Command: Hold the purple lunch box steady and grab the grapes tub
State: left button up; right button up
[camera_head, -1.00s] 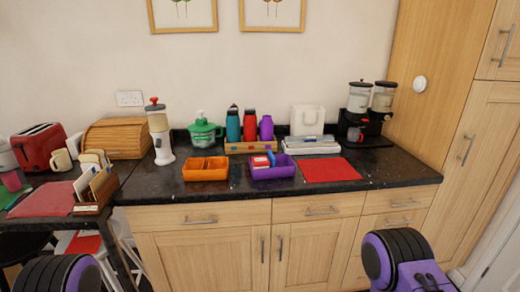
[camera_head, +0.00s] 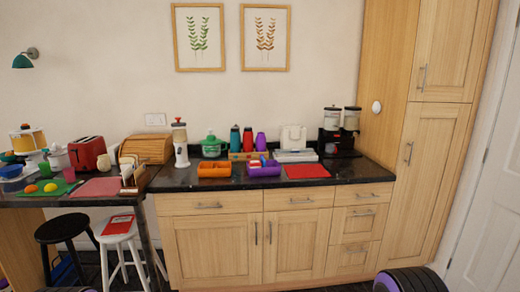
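The purple lunch box (camera_head: 264,171) sits on the black counter, close to its front edge and just right of the orange lunch box (camera_head: 214,171). A small red and white item and a blue item stick up at its back. I cannot make out a grapes tub at this size. My grippers are not in view; only a rounded black and purple part of my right arm (camera_head: 410,280) shows at the bottom right, and a sliver of my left arm at the bottom left.
A red mat (camera_head: 307,171) lies right of the purple box. Bottles (camera_head: 248,140), a white toaster-like item (camera_head: 293,138) and a dispenser (camera_head: 340,130) stand behind. Stools (camera_head: 118,226) stand at the lower left. The floor before the cabinets is mostly out of view.

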aim_at(256, 164)
jog(key=z, duration=0.6)
jog(key=i, duration=0.8)
jog(key=z, duration=0.45)
jog(key=i, duration=1)
jog(key=u, duration=0.4)
